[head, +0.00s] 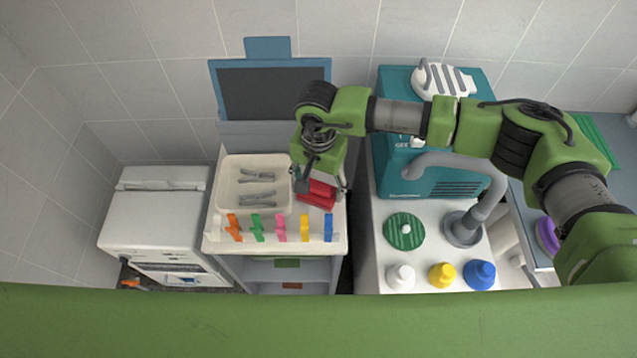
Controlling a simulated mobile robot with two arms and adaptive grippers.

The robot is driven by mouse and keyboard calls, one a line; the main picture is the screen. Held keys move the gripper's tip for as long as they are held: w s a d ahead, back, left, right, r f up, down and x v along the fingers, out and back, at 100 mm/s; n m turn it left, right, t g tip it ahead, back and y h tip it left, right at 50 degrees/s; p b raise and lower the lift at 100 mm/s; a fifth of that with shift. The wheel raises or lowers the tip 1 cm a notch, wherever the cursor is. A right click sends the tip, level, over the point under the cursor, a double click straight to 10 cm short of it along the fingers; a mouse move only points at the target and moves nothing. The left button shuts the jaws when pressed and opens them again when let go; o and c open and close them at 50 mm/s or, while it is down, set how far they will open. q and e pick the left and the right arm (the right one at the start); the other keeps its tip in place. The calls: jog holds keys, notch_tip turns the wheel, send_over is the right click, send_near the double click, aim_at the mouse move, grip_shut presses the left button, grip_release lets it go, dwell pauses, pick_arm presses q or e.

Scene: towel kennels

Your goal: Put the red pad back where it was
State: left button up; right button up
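The red pad (316,200) lies on the right side of the white cart top, right of the cream tray. It shows as two red parts, partly covered by my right gripper. My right gripper (321,187) points down right over it, with its fingers spread wide, one at the left and one at the right of the red. I cannot tell whether the fingers touch the pad. My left gripper is not in view.
The cream tray (224,196) holds grey tools. Several coloured clips (257,228) line the cart's front edge. A dark panel (270,93) stands behind. At the right are a teal machine (390,176), a green disc (404,231) and bottles with coloured caps (481,275).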

aim_at(318, 185)
jog(key=shift+r, duration=0.15)
jog(key=shift+r, duration=0.25)
notch_tip(318, 185, up, 11)
jog(key=b, duration=0.2)
jog(key=shift+r, duration=0.2)
